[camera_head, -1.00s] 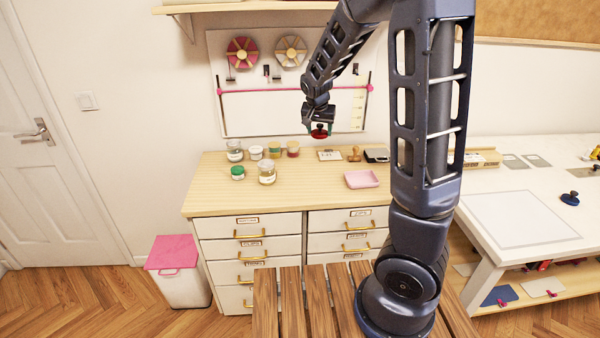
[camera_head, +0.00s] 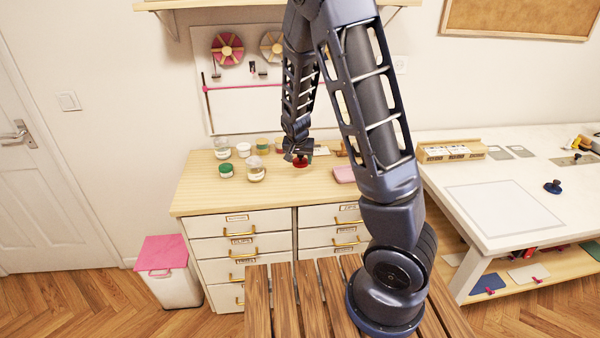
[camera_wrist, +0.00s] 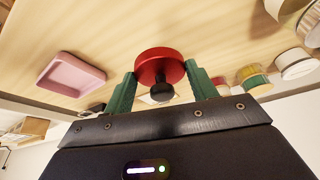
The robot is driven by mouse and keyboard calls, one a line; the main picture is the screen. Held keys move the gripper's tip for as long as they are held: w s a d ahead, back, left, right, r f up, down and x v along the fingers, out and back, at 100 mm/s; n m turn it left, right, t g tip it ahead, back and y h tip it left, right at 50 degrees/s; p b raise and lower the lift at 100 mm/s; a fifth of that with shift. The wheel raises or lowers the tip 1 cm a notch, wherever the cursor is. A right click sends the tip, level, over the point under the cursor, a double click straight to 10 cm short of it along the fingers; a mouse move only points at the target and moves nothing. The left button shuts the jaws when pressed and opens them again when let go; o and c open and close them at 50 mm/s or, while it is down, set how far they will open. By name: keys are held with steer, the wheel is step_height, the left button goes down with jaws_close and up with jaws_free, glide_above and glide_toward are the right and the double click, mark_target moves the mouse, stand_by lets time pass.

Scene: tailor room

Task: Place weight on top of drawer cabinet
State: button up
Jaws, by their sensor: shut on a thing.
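A red round weight (camera_wrist: 158,66) with a black knob is between the green fingers of my gripper (camera_wrist: 160,92) in the wrist view. My gripper is shut on it. In the head view the weight (camera_head: 300,163) is under my gripper (camera_head: 298,155), low over the wooden top of the drawer cabinet (camera_head: 250,190). I cannot tell whether its underside touches the top. The cabinet has white drawers with brass handles. Another weight, dark blue (camera_head: 553,187), stands on the white table at the right.
Several jars (camera_head: 256,169) stand left of my gripper on the cabinet top. A pink tray (camera_wrist: 72,75) lies on the other side, partly hidden by my arm in the head view. The front left of the top is clear. A white table (camera_head: 440,150) stands right.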

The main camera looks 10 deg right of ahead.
mark_target(301, 176)
steer(key=shift+f, duration=3.05)
steer(key=shift+f, duration=0.15)
steer(key=o, duration=1.3)
steer(key=shift+c, duration=0.2)
steer(key=shift+v, duration=6.1)
steer(key=s+d+r+n+y, duration=0.1)
steer(key=s+d+r+y, duration=0.1)
steer(key=s+d+r, duration=1.1)
steer(key=s+d+r+n, duration=0.2)
steer(key=s+r, duration=0.6)
steer(key=s, duration=0.5)
steer(key=shift+d+r+n+h, duration=0.3)
steer(key=shift+d+r, duration=0.05)
steer(key=shift+d, duration=0.05)
